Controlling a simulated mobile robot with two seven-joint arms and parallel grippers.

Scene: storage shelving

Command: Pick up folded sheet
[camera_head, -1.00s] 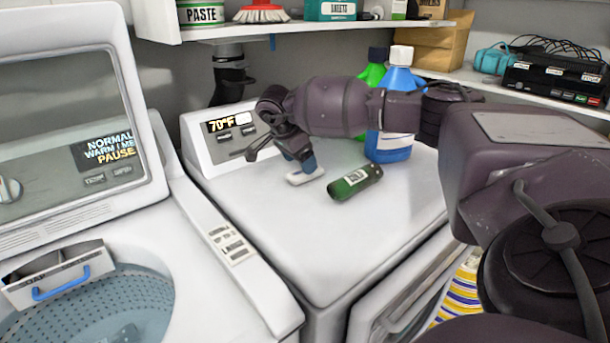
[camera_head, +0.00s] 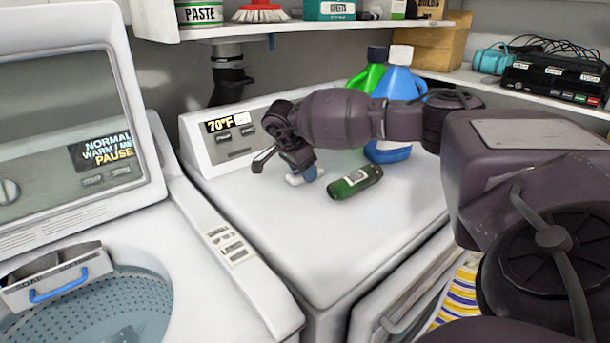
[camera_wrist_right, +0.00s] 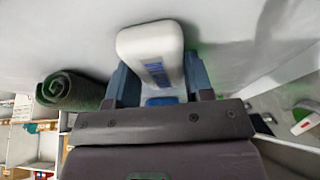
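A small white folded-looking piece with blue print (camera_wrist_right: 152,45) lies on the white machine top; I take it for the folded sheet. In the head view it shows as a white patch (camera_head: 293,180), partly hidden by my right gripper (camera_head: 303,172). The two blue fingertips of my right gripper (camera_wrist_right: 160,84) stand apart, one on each side of the white piece, pointing down at it. Whether they press on it is hard to see. My left gripper is not in view.
A green roll with a pale label (camera_head: 355,182) lies close to the right of the gripper. It also shows in the wrist view (camera_wrist_right: 75,90). Blue (camera_head: 398,90) and green (camera_head: 370,75) bottles stand behind my arm. An open washer (camera_head: 90,270) is at left. The front machine top is clear.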

